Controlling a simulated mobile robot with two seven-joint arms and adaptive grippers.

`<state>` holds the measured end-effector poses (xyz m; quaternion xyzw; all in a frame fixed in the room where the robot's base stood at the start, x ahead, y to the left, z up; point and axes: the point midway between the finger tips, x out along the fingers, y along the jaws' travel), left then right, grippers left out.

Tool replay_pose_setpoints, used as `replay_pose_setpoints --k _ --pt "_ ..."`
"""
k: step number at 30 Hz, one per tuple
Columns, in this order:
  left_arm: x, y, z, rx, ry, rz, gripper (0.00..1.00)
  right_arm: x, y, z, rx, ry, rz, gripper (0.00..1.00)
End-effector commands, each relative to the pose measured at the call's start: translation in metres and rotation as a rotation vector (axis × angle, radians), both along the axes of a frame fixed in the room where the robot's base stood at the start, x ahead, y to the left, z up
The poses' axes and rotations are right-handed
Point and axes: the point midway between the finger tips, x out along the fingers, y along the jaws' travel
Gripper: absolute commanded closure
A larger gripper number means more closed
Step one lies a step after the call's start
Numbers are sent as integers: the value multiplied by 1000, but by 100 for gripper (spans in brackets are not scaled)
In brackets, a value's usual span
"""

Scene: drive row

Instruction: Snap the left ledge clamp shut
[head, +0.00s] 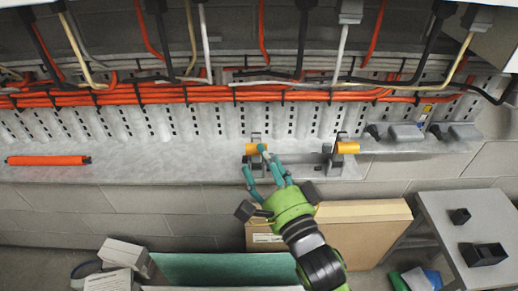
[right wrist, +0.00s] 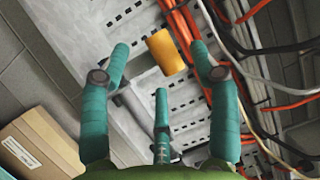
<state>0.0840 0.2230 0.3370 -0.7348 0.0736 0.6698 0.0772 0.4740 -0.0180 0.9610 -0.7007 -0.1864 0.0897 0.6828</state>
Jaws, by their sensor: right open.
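The left ledge clamp has a yellow-orange grip (head: 255,149) and stands on the grey ledge (head: 150,173). A second clamp with a like grip (head: 347,147) stands to its right, with a dark grey bar (head: 305,160) between them. My right gripper (head: 261,160), with three teal fingers, is open at the left clamp and partly covers it. In the right wrist view a yellow-orange grip (right wrist: 166,53) shows beyond and between the spread fingers (right wrist: 160,65). I cannot tell whether the fingers touch it, or how far the clamp is closed. My left gripper is not in view.
Orange and black cables (head: 200,94) run along the slotted wall behind the ledge. An orange roll (head: 48,160) lies on the ledge's left. Grey fittings (head: 405,133) sit at right. Below are a cardboard box (head: 365,235) and a grey table (head: 447,217). The ledge's middle left is clear.

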Motion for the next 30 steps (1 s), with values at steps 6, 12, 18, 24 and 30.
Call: replay_pose_setpoints --k 6,12,18,24,30 --pt "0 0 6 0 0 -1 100 28 12 5 -3 -1 0 39" --pt "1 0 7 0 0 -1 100 37 15 5 -3 0 0 39" --pt "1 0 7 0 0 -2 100 36 15 4 -3 0 0 39" --pt "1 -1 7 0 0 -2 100 36 16 5 0 0 2 100" --pt "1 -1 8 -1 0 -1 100 36 17 5 3 5 5 100"
